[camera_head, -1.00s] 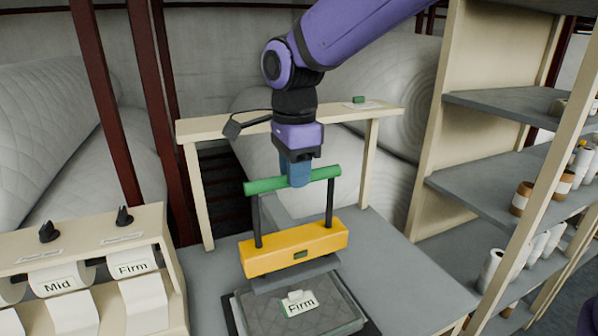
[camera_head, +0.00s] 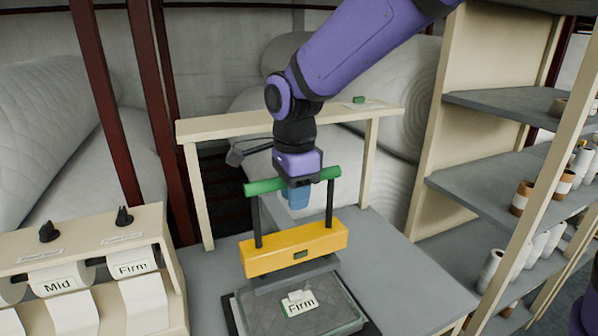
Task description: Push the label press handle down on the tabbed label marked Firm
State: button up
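The label press (camera_head: 293,247) has a yellow crossbar, two dark posts and a green handle bar (camera_head: 262,186) on top. The handle is raised, with a clear gap between the press head and the label. The tabbed label marked Firm (camera_head: 299,303) lies face up on the grey quilted pad (camera_head: 262,315) below and in front of the head. My gripper (camera_head: 296,200) points down at the middle of the green handle, its blue fingertips showing just below the bar. My gripper hides the bar's middle, so I cannot tell contact or finger spacing.
A beige frame (camera_head: 226,128) stands behind the press. At left, a rack holds label rolls marked Mid (camera_head: 60,285) and Firm (camera_head: 133,267). At right stands a shelf unit (camera_head: 490,190) with spools. The grey table right of the press is clear.

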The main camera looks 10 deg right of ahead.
jog(key=shift+f, duration=3.95)
jog(key=shift+s+f, duration=0.15)
jog(key=shift+f, duration=0.05)
jog(key=shift+s+d+f, duration=0.15)
jog(key=shift+s+f, duration=0.1)
jog(key=shift+f, duration=0.3)
jog(key=shift+s+f, duration=0.1)
jog(key=shift+w+a+r, duration=0.15)
jog(key=shift+w+r, duration=0.05)
jog(key=shift+r, duration=0.45)
jog(key=shift+w+a+r, duration=0.15)
jog(key=shift+r, duration=0.45)
jog(key=shift+d+r, duration=0.15)
jog(key=shift+r, duration=2.9)
notch_tip(320, 180, up, 8)
send_over(296, 239)
jog(key=shift+w, duration=0.3)
